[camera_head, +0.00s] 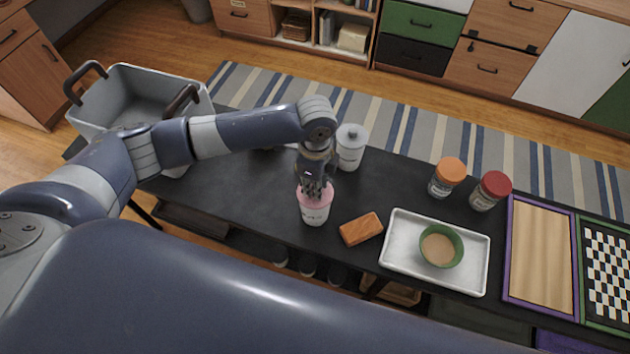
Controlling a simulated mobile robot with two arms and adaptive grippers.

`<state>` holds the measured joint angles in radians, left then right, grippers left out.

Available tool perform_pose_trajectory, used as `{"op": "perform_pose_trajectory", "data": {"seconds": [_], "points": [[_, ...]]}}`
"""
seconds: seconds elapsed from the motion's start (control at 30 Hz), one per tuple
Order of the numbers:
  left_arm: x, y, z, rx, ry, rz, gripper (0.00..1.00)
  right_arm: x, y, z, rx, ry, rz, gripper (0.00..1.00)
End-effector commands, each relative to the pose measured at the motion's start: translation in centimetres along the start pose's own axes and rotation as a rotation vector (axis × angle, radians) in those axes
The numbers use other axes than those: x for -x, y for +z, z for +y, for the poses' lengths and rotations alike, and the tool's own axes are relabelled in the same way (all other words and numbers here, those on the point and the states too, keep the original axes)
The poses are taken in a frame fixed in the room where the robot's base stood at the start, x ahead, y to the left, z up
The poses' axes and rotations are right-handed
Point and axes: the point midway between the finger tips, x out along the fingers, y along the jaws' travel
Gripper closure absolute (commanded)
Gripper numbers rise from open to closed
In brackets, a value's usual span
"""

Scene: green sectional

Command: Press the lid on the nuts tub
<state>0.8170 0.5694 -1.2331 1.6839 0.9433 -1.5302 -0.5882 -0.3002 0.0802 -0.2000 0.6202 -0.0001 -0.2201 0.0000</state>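A white tub with a pink lid (315,208) stands upright near the front edge of the dark table. I take it as the nuts tub, but its label is too small to read. My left gripper (316,191) points down over the pink lid, with its fingertips at or just above the lid's top. The fingers hide part of the lid, so I cannot tell if it sits level or fully down. I cannot tell whether the fingers are open or shut. My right gripper is not in view.
The table also holds a white bottle (351,148), an orange-brown block (361,229), a white tray (403,262) with a green bowl (441,246), orange-lidded (447,177) and red-lidded (491,191) jars, a wooden board (540,255) and a checkered board (607,268). A grey bin (125,92) is left.

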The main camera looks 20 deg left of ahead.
Motion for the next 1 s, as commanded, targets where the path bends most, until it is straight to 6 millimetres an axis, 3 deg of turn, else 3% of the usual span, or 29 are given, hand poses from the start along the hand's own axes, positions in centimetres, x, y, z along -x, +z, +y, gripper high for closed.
{"op": "perform_pose_trajectory", "data": {"seconds": [0.4,0.43,0.5,0.77,0.8,0.87,1.0], "points": [[-0.05,-0.02,0.0,0.0,0.0,0.0,0.96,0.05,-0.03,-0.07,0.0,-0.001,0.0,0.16],[-0.05,-0.02,0.0,0.0,0.0,0.0,0.73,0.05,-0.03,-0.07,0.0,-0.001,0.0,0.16],[-0.04,-0.02,0.0,0.0,0.0,0.0,0.57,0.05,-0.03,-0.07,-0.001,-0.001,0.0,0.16],[-0.04,-0.01,0.0,0.0,0.0,0.0,0.56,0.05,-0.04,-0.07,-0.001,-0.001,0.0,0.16],[-0.05,-0.01,0.0,0.0,0.0,0.0,0.47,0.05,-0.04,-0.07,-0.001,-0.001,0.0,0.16],[-0.04,-0.01,0.0,0.0,0.0,0.0,0.38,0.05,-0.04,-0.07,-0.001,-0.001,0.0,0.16],[-0.04,-0.01,0.0,0.0,0.0,0.0,0.36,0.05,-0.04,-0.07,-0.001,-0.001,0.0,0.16]]}}
